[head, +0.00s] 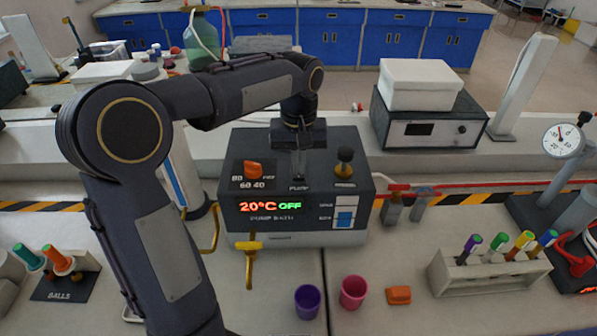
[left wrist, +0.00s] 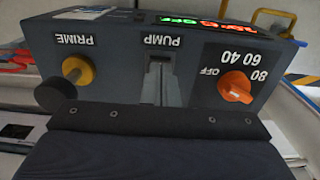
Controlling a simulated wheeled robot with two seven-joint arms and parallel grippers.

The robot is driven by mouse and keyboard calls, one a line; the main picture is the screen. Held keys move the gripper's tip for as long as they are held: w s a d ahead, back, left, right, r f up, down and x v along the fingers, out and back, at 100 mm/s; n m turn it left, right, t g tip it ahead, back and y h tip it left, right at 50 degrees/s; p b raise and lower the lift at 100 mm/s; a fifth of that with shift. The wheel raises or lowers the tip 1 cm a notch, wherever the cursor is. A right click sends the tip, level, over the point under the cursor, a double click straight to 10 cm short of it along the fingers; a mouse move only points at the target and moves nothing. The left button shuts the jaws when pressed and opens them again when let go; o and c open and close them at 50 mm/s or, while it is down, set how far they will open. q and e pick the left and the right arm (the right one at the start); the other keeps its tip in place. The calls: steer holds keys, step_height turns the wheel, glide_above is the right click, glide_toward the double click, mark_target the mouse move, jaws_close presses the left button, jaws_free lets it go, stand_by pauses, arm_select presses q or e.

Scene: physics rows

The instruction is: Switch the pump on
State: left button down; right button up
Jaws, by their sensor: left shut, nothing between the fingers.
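The pump bath (head: 296,237) is a dark grey box in the middle of the bench. Its front display (head: 270,205) reads 20°C and OFF. The label PUMP (left wrist: 163,41) is on its top panel. My left gripper (head: 298,176) is shut and empty, pointing down at the top panel by that label. In the left wrist view its narrow fingers (left wrist: 160,86) cover the spot beside PUMP, so the pump switch is hidden and I cannot tell its position or any contact. My right gripper is not in view.
An orange dial (left wrist: 236,87) marked OFF, 40, 60, 80 and a PRIME plunger (left wrist: 77,69) flank the fingers. A blue and white rocker (head: 345,214) and a yellow tap (head: 249,246) are on the front. Purple (head: 307,301) and pink (head: 353,292) cups stand in front.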

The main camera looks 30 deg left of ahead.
mark_target(299, 177)
arm_select(q)
steer(key=shift+f+b, duration=0.5)
steer(key=shift+f, duration=0.3)
steer(key=shift+r, duration=0.15)
step_height(299, 177, up, 7)
steer(key=p, duration=0.6)
steer(key=shift+p, duration=0.35)
stand_by(0.4)
steer(key=s+d+f+m+t+h, duration=0.2)
steer(key=s+d, duration=0.1)
steer(key=s, duration=0.8)
steer(key=s+d+f+m+t+h+b, duration=0.1)
steer(key=s+d+f+m+t, duration=0.1)
steer(key=s, duration=0.9)
steer(key=shift+d+f+m+t+h, duration=0.25)
steer(key=shift+d+m+t+h, duration=0.15)
steer(key=shift+d+t, duration=0.6)
